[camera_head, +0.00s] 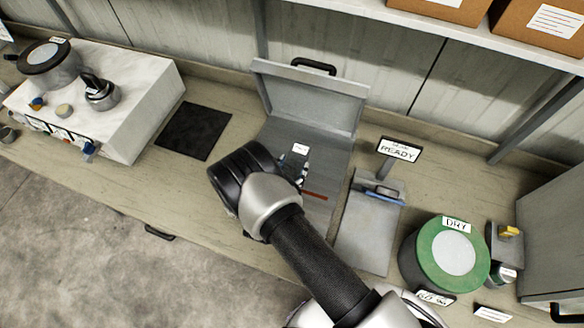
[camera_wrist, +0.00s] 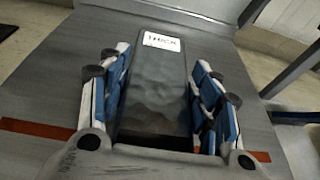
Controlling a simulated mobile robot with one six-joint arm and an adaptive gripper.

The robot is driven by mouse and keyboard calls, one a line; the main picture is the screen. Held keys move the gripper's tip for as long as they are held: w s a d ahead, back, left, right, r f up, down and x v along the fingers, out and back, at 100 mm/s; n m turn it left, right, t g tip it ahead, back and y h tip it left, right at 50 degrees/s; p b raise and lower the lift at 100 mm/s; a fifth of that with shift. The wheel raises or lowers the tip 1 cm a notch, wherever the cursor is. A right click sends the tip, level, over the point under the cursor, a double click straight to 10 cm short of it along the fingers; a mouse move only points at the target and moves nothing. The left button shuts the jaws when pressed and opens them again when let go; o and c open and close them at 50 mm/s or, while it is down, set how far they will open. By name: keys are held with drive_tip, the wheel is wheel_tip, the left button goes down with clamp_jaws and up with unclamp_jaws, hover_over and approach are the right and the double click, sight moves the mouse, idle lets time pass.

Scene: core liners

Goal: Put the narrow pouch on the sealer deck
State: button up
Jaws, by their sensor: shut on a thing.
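My gripper (camera_head: 292,168) is over the grey floor of an open case or tray (camera_head: 335,150) with a raised back panel. In the wrist view, the blue-padded fingers of my gripper (camera_wrist: 162,80) are shut on a dark, flat pouch-like piece (camera_wrist: 155,95). Its white label appears to read "THICK". The piece is mostly hidden in the head view, and I cannot tell whether it is clear of the floor. To the right stands what looks like the sealer, with a bare grey deck (camera_head: 364,235), a bar (camera_head: 383,194) and a "READY" sign (camera_head: 399,149).
A green-rimmed round container (camera_head: 436,265) marked "DRY" stands right of the deck. A white bench unit (camera_head: 120,85) and a black mat (camera_head: 194,131) are at left. A shelf with cardboard boxes (camera_head: 540,22) overhangs the back right. A red stripe (camera_wrist: 35,130) crosses the tray floor.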

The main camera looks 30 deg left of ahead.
drive_tip(key=shift+f, duration=0.15)
drive_tip(key=o, duration=1.1)
drive_tip(key=shift+r, duration=0.25)
drive_tip(key=v, duration=1.2)
drive_tip(key=shift+w, duration=0.1)
